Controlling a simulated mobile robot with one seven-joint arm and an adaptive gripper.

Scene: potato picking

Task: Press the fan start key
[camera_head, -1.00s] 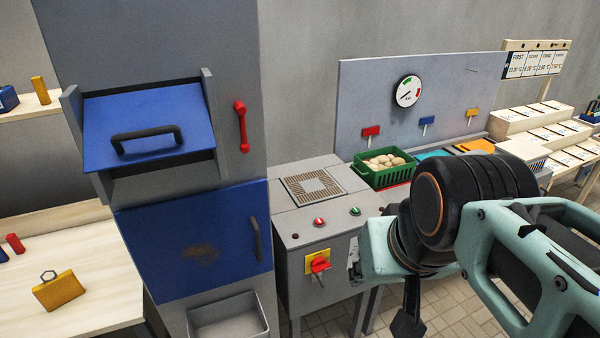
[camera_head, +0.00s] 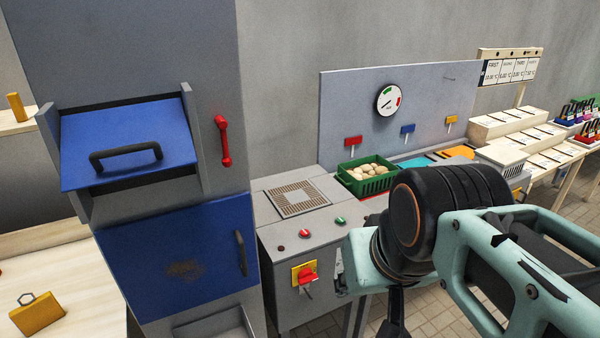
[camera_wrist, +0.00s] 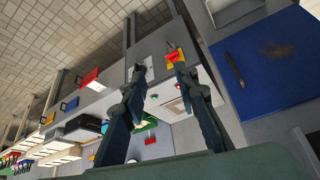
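I cannot read which is the fan start key. A red rotary switch (camera_head: 307,276) on a yellow plate sits on its front; it also shows in the wrist view (camera_wrist: 175,56). My gripper (camera_wrist: 160,72) has its two fingers apart with nothing between them. It points toward the cabinet, apart from the buttons. In the head view, my wrist hides the cabinet's right side, and the fingertips are mostly hidden.
A tall grey unit with a blue hatch (camera_head: 130,145), blue door (camera_head: 180,255) and red handle (camera_head: 223,141) stands left. A vent grille (camera_head: 297,199) and green crate (camera_head: 366,178) of potatoes are on the counter. A gauge (camera_head: 390,99) hangs on the panel behind.

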